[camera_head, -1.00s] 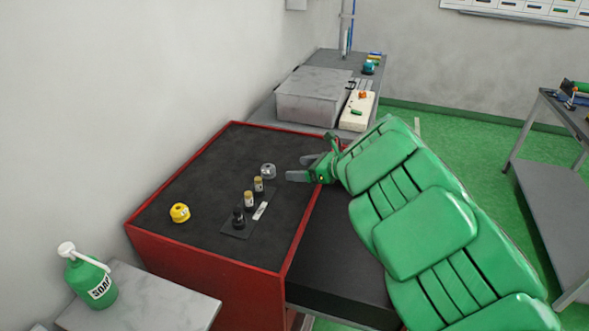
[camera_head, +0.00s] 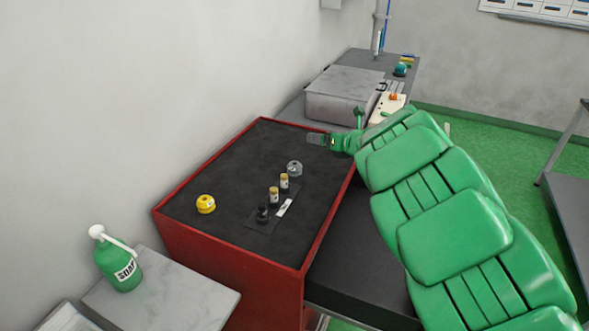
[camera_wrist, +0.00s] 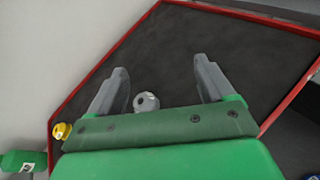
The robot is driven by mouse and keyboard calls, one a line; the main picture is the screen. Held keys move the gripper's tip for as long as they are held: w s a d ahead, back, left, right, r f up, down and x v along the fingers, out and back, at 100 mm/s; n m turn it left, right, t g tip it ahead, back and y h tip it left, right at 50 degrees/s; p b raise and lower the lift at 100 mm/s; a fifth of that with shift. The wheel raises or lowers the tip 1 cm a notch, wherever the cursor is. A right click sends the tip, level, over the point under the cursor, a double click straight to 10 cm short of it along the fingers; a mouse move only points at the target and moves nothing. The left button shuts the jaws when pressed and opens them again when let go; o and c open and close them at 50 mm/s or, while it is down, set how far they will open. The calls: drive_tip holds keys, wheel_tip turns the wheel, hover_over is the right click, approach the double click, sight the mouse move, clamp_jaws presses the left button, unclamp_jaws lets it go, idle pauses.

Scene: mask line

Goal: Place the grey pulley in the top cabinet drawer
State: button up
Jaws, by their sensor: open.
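The grey pulley (camera_head: 294,168) stands on the black top of the red cabinet (camera_head: 235,262), near its right side. It also shows in the wrist view (camera_wrist: 146,101), just beyond my gripper's green palm edge and partly hidden by it. My gripper (camera_head: 315,139) is over the far right part of the cabinet top, a little beyond the pulley. In the wrist view its grey fingers (camera_wrist: 159,68) are wide apart with nothing held. A dark, flat section that looks like a pulled-out drawer (camera_head: 352,255) extends from the cabinet's right side. My arm hides part of it.
A yellow round part (camera_head: 205,204) sits at the cabinet top's left. Small bottles (camera_head: 274,195) and a white label (camera_head: 285,207) stand nearer the right edge. A grey box (camera_head: 345,95) is behind. A green soap bottle (camera_head: 118,262) stands on the front left table.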

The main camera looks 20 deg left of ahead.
drive_tip(key=w+a+r+m+t+h, duration=0.3)
drive_tip(key=w+r+m+t+h, duration=0.25)
drive_tip(key=m, duration=0.75)
drive_tip(key=m+g+h, duration=0.6)
drive_tip(key=m+g, duration=0.2)
drive_tip(key=m, duration=2.1)
hover_over(294, 166)
drive_tip(key=s, duration=0.2)
wheel_tip(294, 166, down, 8)
drive_tip(key=shift+x, duration=3.4)
drive_tip(key=shift+s+d, duration=0.1)
drive_tip(key=shift+d, duration=0.05)
drive_tip(key=c, duration=1.2)
drive_tip(key=shift+c, duration=0.2)
drive_tip(key=shift+r, duration=0.1)
